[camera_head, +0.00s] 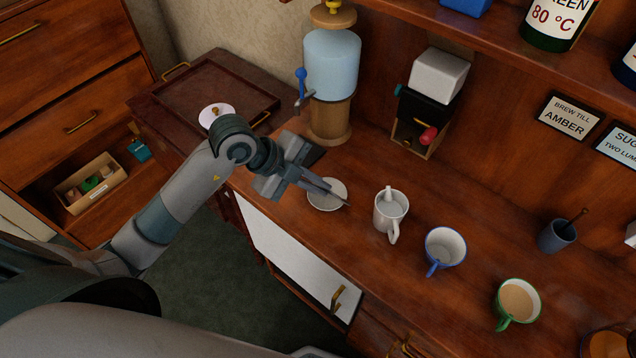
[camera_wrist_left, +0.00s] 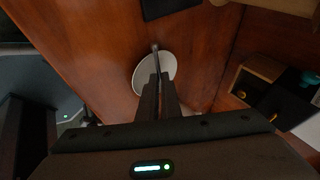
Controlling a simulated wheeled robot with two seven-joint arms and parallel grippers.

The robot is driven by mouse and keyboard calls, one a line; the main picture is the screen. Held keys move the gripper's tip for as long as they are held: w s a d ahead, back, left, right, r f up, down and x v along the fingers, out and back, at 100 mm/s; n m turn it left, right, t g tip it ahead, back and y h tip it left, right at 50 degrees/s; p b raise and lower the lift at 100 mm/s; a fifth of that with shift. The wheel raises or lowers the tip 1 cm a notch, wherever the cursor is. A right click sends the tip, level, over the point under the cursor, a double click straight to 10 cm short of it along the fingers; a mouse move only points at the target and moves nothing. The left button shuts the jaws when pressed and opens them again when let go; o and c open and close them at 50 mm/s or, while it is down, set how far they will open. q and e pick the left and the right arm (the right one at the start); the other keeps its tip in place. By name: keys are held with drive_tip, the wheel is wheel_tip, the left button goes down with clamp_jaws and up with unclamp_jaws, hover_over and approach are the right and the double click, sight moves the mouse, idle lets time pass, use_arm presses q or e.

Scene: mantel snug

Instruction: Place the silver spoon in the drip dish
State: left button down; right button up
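The drip dish (camera_head: 322,205) is a small round pale dish on the wooden counter, left of the white mug. It also shows in the left wrist view (camera_wrist_left: 141,75), just beyond my fingertips. My left gripper (camera_head: 326,189) reaches over the dish from the left; its fingers (camera_wrist_left: 160,80) are close together. The silver spoon (camera_head: 339,198) is a thin grey length sticking out from between the fingertips, over the dish. It also shows in the wrist view (camera_wrist_left: 155,58). The fingers hide the rest of the spoon. I cannot tell whether it touches the dish. My right gripper is not in view.
A white mug (camera_head: 389,215), a blue-rimmed mug (camera_head: 444,250) and a green mug (camera_head: 517,302) stand to the right. A water dispenser (camera_head: 331,75) stands behind the dish. A dark tray (camera_head: 205,85) lies at the left. Some counter between the mugs and back wall is clear.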

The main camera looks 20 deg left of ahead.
use_arm(q)
drive_tip(key=shift+f, duration=0.15)
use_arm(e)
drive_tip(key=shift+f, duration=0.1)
use_arm(q)
drive_tip(key=c, duration=2)
unclamp_jaws()
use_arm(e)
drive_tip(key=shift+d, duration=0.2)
